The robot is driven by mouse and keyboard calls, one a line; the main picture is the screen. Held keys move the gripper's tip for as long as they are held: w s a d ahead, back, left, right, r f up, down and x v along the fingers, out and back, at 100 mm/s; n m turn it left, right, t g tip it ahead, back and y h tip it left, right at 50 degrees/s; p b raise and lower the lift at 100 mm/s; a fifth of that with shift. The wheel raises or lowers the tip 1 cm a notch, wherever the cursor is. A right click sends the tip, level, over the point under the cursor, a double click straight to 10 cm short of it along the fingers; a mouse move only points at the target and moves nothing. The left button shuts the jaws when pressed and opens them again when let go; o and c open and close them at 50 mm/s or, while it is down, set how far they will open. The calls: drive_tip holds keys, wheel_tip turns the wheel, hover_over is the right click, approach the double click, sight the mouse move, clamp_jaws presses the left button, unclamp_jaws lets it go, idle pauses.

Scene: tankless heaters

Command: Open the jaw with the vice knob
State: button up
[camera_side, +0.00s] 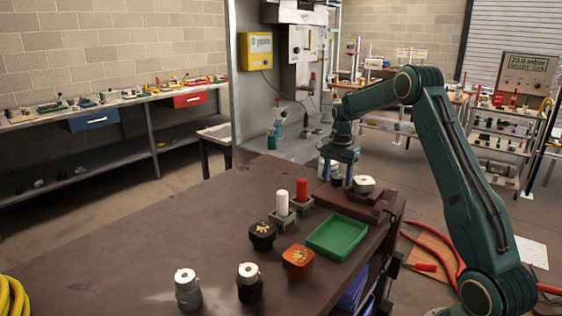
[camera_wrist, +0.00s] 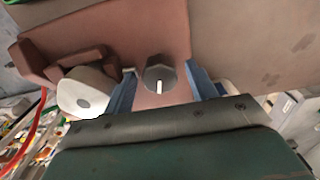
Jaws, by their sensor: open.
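The brown vice (camera_side: 352,203) stands at the right end of the bench, and its reddish-brown body (camera_wrist: 110,40) fills the top of the wrist view. The vice knob (camera_wrist: 159,72) is dark grey and faceted, with a white pointer line toward my gripper. My gripper (camera_side: 338,176) is over the vice, fingers down. In the wrist view my gripper (camera_wrist: 161,88) is open, with one blue finger on each side of the knob and small gaps showing. A white rounded part (camera_wrist: 85,90) with a grey centre sits at the vice jaw, left of my fingers; the side view shows it too (camera_side: 364,183).
A green tray (camera_side: 337,238), white (camera_side: 282,203) and red (camera_side: 302,189) cylinders in holders, a black valve-like part (camera_side: 262,235) and an orange one (camera_side: 298,261) stand near the vice. Two white-topped fittings (camera_side: 187,288) (camera_side: 249,282) stand in front.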

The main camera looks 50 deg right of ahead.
drive_tip(key=c, duration=1)
